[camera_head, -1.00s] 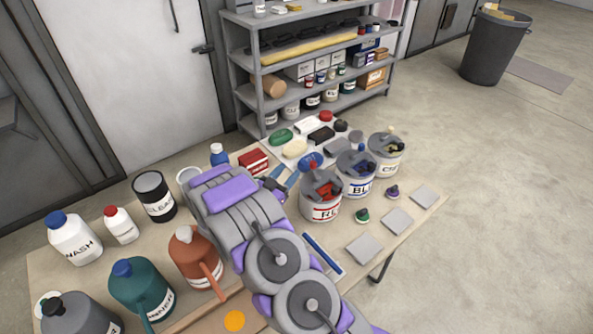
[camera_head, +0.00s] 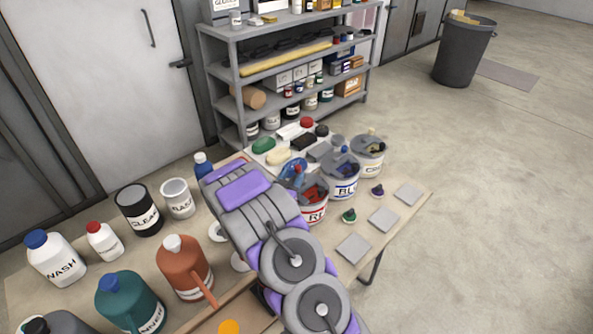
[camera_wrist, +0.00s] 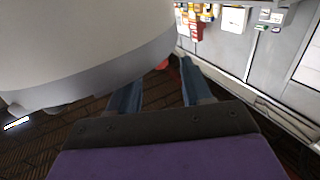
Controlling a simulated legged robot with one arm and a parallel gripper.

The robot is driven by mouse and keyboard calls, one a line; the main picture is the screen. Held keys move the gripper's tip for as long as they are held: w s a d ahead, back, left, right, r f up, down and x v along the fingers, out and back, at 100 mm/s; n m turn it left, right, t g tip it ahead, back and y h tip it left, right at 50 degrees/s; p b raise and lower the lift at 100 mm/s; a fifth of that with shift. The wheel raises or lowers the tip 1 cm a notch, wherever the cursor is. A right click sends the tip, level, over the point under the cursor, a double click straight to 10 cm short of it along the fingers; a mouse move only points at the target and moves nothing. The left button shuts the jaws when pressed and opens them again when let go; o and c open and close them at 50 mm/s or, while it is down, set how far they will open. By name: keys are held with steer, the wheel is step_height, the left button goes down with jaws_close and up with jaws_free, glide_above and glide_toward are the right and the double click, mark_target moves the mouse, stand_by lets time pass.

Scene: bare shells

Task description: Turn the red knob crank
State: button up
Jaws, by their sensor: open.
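The red-labelled can (camera_head: 315,212) stands on the table, and my arm covers its left side. My gripper (camera_head: 293,174) shows as blue fingers above and behind this lid. In the wrist view, my open fingers (camera_wrist: 160,78) extend beside a large pale cylinder (camera_wrist: 75,40) with a grey rim. A small red patch (camera_wrist: 162,65) shows by that rim near the fingertips; I cannot tell whether it is the knob. Contact is not visible.
Cans with blue (camera_head: 346,188) and yellowish (camera_head: 371,163) labels stand just right of the red one. A green-based knob (camera_head: 349,215) and grey tiles (camera_head: 353,249) lie in front. Bottles and jugs (camera_head: 184,268) crowd the left. A shelf (camera_head: 224,75) stands behind.

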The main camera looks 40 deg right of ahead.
mark_target(296, 170)
steer(key=x, duration=0.5)
steer(key=shift+d+f+b, duration=0.1)
steer(key=shift+d+b, duration=0.05)
steer(key=shift+b, duration=0.25)
jaws_close()
